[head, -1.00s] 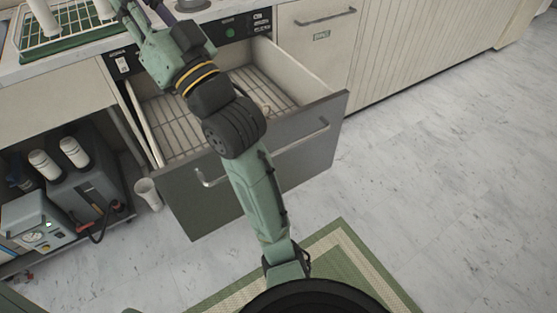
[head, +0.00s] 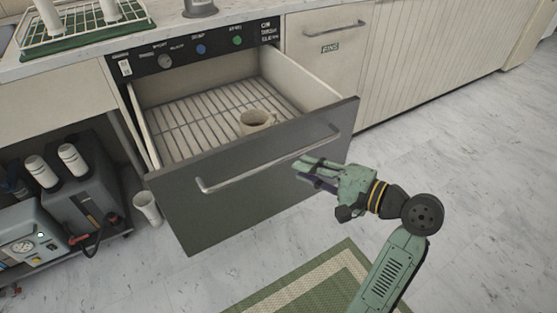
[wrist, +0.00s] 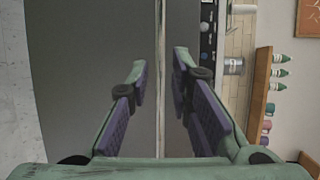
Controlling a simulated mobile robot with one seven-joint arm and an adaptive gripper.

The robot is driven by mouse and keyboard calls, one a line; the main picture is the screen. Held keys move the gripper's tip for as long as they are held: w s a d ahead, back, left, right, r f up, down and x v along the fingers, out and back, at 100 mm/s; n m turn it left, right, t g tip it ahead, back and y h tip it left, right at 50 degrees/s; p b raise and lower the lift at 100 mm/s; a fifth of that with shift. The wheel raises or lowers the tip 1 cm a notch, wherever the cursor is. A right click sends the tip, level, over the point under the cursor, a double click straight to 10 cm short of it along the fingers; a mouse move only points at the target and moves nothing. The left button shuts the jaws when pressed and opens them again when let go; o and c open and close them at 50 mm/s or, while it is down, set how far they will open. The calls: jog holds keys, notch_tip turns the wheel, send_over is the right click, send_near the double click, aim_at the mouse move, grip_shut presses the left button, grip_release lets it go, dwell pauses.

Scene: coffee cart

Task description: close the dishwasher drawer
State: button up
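The dishwasher drawer is pulled far out, with its dark grey front (head: 220,218) toward me and a metal bar handle (head: 265,163) across it. A wire rack (head: 185,115) lies inside, and a light mug (head: 256,121) stands on it. My gripper (head: 304,170) is in front of the drawer front, right of its middle and near the handle. In the wrist view, the gripper (wrist: 158,82) has its fingers apart, with the handle bar (wrist: 160,35) showing in line with the gap. I cannot tell whether the fingers touch the drawer.
A green mat (head: 320,280) lies on the floor in front. A white bin (head: 147,209) and a grey machine (head: 78,185) stand left of the drawer. A dish rack (head: 88,35) is on the counter above. The floor at right is clear.

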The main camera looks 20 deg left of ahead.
aim_at(278, 161)
jog(key=x, duration=0.8)
jog(key=shift+a, duration=0.1)
grip_shut()
dwell(0.4)
